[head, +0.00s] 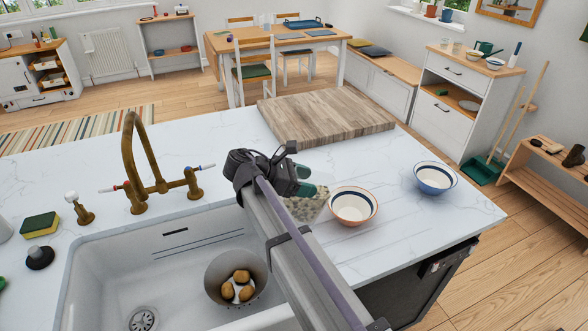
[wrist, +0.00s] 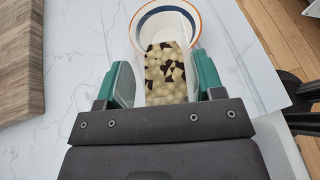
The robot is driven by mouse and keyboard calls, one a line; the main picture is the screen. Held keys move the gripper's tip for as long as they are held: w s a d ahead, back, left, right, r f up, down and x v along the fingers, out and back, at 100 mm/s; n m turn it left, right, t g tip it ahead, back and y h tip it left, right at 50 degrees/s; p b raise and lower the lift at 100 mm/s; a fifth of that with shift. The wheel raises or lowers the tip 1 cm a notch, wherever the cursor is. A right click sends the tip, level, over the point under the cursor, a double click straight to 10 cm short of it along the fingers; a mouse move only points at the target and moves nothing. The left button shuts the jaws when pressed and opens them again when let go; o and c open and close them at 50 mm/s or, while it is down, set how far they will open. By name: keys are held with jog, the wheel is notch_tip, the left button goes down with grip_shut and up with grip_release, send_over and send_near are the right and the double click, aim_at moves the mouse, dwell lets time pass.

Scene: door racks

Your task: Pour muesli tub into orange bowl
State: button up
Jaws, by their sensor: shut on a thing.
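My gripper (head: 302,188) is shut on the clear muesli tub (head: 306,208), at the left side of the orange bowl. In the wrist view the tub (wrist: 166,72) sits between the two green fingers (wrist: 165,84). Pale and dark pieces lie inside it. The orange bowl (head: 354,206) stands upright on the white worktop, with an orange rim and a dark band inside. In the wrist view this bowl (wrist: 172,18) lies just beyond the tub, and the tub overlaps its near side. The bowl's inside looks empty where visible. The tub's exact tilt is hard to tell.
A blue-rimmed bowl (head: 436,178) stands right of the orange bowl. A wooden board (head: 325,118) lies behind. The sink (head: 120,275) at the left holds a colander (head: 222,290) with several potatoes, below a brass tap (head: 133,150).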

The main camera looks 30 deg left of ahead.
aim_at(336, 181)
jog(key=w+d+r+g+y+p, duration=0.1)
jog(key=p, duration=0.1)
jog(key=w+d+r+g+y+p, duration=0.1)
jog(key=d+y+p, duration=0.1)
jog(key=p, duration=0.1)
jog(key=shift+w+r, duration=0.15)
jog(key=shift+w, duration=0.05)
jog(key=shift+w+d+g+y+p, duration=0.25)
jog(key=shift+g+y+p, duration=0.15)
jog(key=shift+g+p, duration=0.4)
jog(key=shift+w+d+f+g+y, duration=0.35)
jog(key=shift+d+f+g+y, duration=0.15)
jog(key=shift+f+y, duration=0.3)
jog(key=w+d+g+y+p, duration=0.1)
jog(key=p, duration=0.1)
jog(key=w+d+r+g+y+p, duration=0.1)
jog(key=y+p, duration=0.1)
jog(key=shift+r+g, duration=0.3)
jog(key=shift+s+a+f+b, duration=0.15)
jog(key=shift+f+b, duration=0.5)
jog(key=shift+b, duration=0.1)
jog(key=shift+s+a, duration=0.1)
jog(key=shift+a, duration=0.1)
jog(key=shift+d, duration=0.1)
